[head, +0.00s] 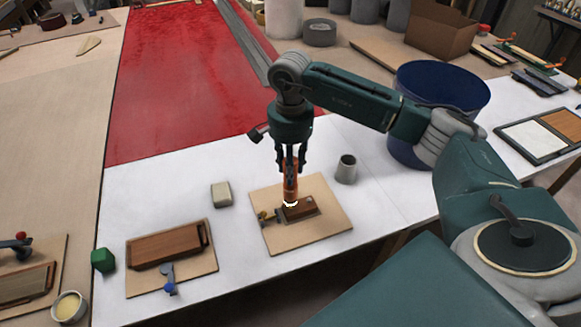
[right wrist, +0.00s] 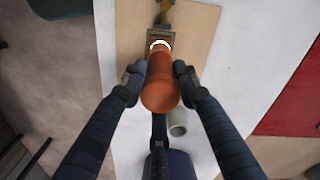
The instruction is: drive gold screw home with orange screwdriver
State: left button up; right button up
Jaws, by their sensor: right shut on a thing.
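The orange screwdriver (head: 290,184) stands upright in my right gripper (head: 290,165), which is shut on its handle. In the right wrist view the orange handle (right wrist: 161,88) lies between the two fingers (right wrist: 160,76). A white ring shows at the screwdriver's lower end, over a dark brown wooden block with a grey metal piece (head: 300,210) on a light board (head: 325,233). I cannot make out the gold screw; the screwdriver and its ring cover that spot. Whether the tip touches anything is hidden. My left gripper is not in view.
A grey cup (head: 346,169) stands right of the board, and a pale block (head: 221,195) left of it. A second board with a brown block (head: 166,246) and a green block (head: 103,260) are further left. A blue bin (head: 440,88) stands behind my right arm.

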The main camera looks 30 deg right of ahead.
jog(key=shift+f+b, duration=0.4)
jog(key=shift+b, duration=0.15)
dwell(1.7)
jog(key=shift+r, duration=0.1)
jog(key=shift+r+p, duration=2)
jog(key=shift+r, duration=1.5)
